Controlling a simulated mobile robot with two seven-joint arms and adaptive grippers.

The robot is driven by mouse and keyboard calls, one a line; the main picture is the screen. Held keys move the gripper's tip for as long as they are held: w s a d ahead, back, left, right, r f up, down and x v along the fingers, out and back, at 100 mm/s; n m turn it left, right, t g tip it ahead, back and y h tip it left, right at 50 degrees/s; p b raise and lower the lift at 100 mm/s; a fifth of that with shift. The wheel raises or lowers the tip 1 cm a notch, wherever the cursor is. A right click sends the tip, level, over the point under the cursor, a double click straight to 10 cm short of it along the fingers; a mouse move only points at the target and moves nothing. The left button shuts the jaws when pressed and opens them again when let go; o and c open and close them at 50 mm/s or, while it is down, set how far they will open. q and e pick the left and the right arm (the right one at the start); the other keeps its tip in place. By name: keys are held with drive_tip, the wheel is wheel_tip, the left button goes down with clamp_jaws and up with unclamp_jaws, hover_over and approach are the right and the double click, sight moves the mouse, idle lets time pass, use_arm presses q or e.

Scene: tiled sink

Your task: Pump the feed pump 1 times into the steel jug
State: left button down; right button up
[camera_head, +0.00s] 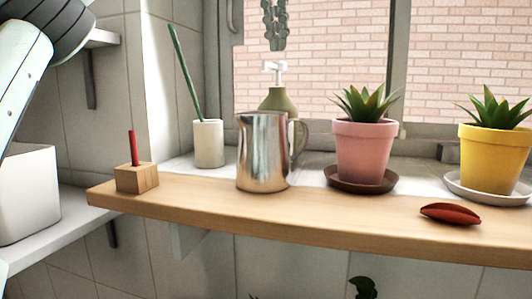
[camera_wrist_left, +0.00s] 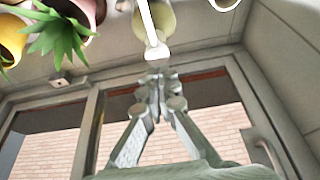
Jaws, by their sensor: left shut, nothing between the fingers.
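The feed pump is a green bottle (camera_head: 278,98) with a white pump head (camera_head: 279,67). It stands behind the steel jug (camera_head: 264,152), which hides its lower part. The jug is upright on the wooden shelf, its handle to the right. My left gripper (camera_head: 275,46) points down just above the pump head, with a small gap visible. It is shut and empty. In the left wrist view, its closed fingertips (camera_wrist_left: 158,76) are close to the white pump head (camera_wrist_left: 156,52); contact cannot be told there. My right gripper is not in view.
A pink pot (camera_head: 363,150) and a yellow pot (camera_head: 494,158) with plants stand to the right. A white cup (camera_head: 208,143) with a green stick stands left. A wooden block (camera_head: 137,178) with a red peg and a red pouch (camera_head: 450,214) lie on the wooden shelf (camera_head: 330,220).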

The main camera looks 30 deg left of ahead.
use_arm(q)
drive_tip(key=shift+f, duration=0.1)
drive_tip(key=shift+f+b, duration=0.75)
drive_tip(key=shift+f, duration=0.9)
drive_tip(key=shift+r, duration=0.1)
drive_tip(key=shift+r+p, duration=0.85)
drive_tip(key=shift+p, duration=0.45)
drive_tip(key=shift+r, duration=0.75)
wheel_tip(320, 180, up, 6)
